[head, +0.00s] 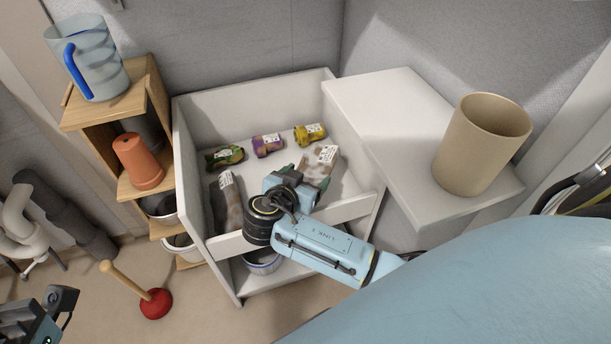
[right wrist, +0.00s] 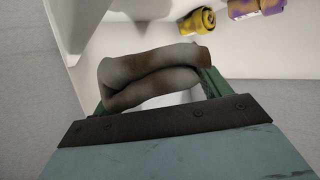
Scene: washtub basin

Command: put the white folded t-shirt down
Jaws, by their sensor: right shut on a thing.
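The folded t-shirt (head: 323,159) looks mottled whitish and brown, with a white tag, in the head view. In the right wrist view it is a grey-brown folded roll (right wrist: 155,77) between green fingers. My right gripper (head: 306,177) is shut on it, over the right part of the white open-topped basin (head: 187,150). Whether the shirt touches the basin floor cannot be told. My left gripper (head: 48,312) shows only partly, at the lower left corner; its fingers are not clear.
Inside the basin are a dark folded cloth (head: 230,205) and green (head: 224,156), purple (head: 267,145) and yellow (head: 310,134) rolled items. A beige cup (head: 482,145) stands on the white counter (head: 390,100) at right. A wooden shelf (head: 90,117) stands left; a plunger (head: 155,303) is on the floor.

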